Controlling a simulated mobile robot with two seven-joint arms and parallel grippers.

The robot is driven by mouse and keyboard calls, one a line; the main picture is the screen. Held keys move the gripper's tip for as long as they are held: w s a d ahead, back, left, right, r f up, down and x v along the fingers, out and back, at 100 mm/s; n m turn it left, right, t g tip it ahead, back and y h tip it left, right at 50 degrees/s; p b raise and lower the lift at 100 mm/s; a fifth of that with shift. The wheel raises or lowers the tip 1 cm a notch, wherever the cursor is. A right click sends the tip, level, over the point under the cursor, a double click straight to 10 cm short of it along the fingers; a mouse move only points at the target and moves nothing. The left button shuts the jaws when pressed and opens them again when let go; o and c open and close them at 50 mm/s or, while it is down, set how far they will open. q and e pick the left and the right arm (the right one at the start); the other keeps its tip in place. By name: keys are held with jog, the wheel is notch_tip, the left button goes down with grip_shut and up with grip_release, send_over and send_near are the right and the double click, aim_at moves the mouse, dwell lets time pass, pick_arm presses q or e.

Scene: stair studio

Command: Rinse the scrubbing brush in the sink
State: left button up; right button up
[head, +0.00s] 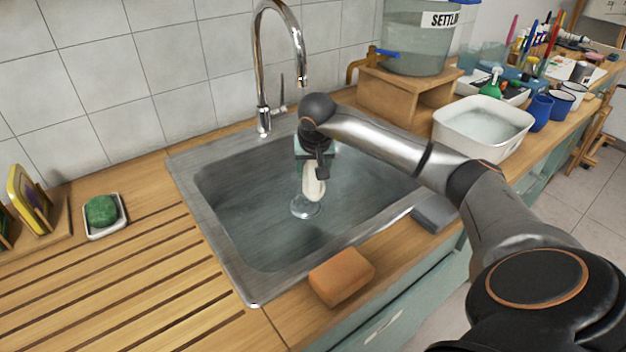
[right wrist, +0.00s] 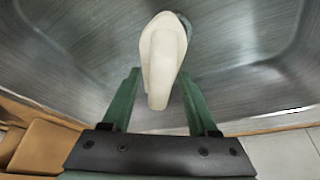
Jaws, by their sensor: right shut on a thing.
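The sink (head: 235,225) is a grey metal basin set in the wooden counter. My right gripper (head: 313,172) reaches in from the right and points down over the basin. It is shut on the cream scrubbing brush (head: 312,188), which hangs below it above the drain (head: 305,207). In the right wrist view the cream brush (right wrist: 162,60) sits between the green fingers; its far end is partly hidden. The chrome tap (head: 262,75) stands behind the sink, and no water stream shows from its spout. My left gripper is not in view.
An orange sponge (head: 341,276) lies at the sink's front edge and a grey block (head: 434,214) at its right. A green scrubber (head: 101,210) sits in a dish at left. A white water tub (head: 483,127) and blue mugs (head: 540,112) stand at right.

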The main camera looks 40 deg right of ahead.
aim_at(312, 163)
notch_tip(312, 163, up, 2)
jog(key=shift+p, duration=0.55)
notch_tip(312, 163, up, 3)
jog(key=p, duration=0.3)
jog(key=shift+r, duration=0.15)
notch_tip(312, 163, up, 2)
jog(key=shift+p, duration=0.8)
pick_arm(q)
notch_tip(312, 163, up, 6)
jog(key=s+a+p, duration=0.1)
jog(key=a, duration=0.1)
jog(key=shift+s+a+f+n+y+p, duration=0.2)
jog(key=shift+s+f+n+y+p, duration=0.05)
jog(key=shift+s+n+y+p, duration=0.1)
pick_arm(e)
jog(key=shift+r, duration=1)
pick_arm(q)
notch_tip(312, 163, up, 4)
jog(key=p, duration=0.3)
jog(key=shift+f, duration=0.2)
pick_arm(e)
notch_tip(312, 163, up, 4)
jog(key=shift+f, duration=0.1)
